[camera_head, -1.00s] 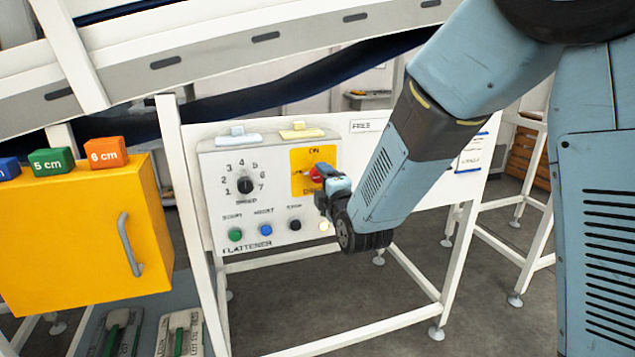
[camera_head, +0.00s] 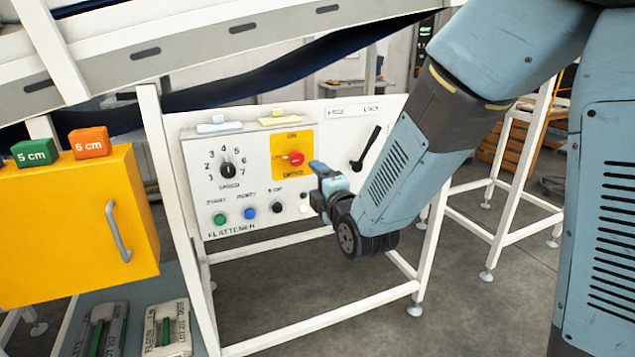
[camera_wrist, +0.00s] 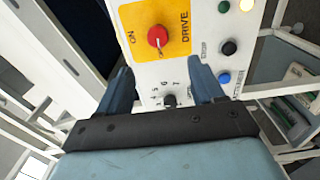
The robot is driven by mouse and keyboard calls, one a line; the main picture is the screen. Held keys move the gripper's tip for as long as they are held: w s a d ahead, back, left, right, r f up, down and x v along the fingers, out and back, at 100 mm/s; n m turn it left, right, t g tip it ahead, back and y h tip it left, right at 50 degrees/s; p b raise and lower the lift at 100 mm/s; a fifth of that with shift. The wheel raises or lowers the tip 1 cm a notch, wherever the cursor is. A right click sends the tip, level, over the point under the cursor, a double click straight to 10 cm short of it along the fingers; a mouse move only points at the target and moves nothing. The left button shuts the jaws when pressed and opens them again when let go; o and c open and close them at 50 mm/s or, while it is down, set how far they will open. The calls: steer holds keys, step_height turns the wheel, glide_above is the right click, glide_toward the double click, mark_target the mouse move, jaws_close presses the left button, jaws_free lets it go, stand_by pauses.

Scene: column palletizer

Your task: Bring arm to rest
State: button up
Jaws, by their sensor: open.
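My gripper (camera_head: 318,182) is in front of the flattener control panel (camera_head: 198,172), near its lower right part. In the wrist view my gripper (camera_wrist: 160,84) has its two blue fingers apart with nothing held between them. The red drive knob (camera_head: 296,158) sits on a yellow plate, apart from the fingers. It also shows in the wrist view, where the red drive knob (camera_wrist: 157,36) lies beyond the fingertips. The speed dial (camera_head: 227,170) is left of it. My arm reaches down from the upper right.
A yellow cabinet (camera_head: 60,225) with a grey handle stands at left, with a green block (camera_head: 35,153) and an orange block (camera_head: 89,142) on top. A black lever (camera_head: 367,148) is on the panel's right. A conveyor (camera_head: 220,50) runs overhead. White frame legs (camera_head: 419,265) stand below.

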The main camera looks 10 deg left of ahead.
steer(key=s+d+r+m+g+h, duration=0.1)
steer(key=d+r+m+g+h, duration=0.15)
steer(key=d+m, duration=0.5)
steer(key=s+d+r+m+g+h, duration=0.1)
steer(key=d+m+g+h, duration=0.3)
steer(key=d, duration=0.7)
steer(key=s+d+r+m+g+h, duration=0.1)
steer(key=s+d+m, duration=0.5)
steer(key=s, duration=0.3)
steer(key=s+d+r+m+g+h, duration=0.1)
steer(key=s+d+m+g+h, duration=0.1)
steer(key=s+d+m, duration=0.5)
steer(key=s+d, duration=0.1)
steer(key=s, duration=0.2)
steer(key=shift+s+d+r, duration=0.15)
steer(key=shift+s+r, duration=0.15)
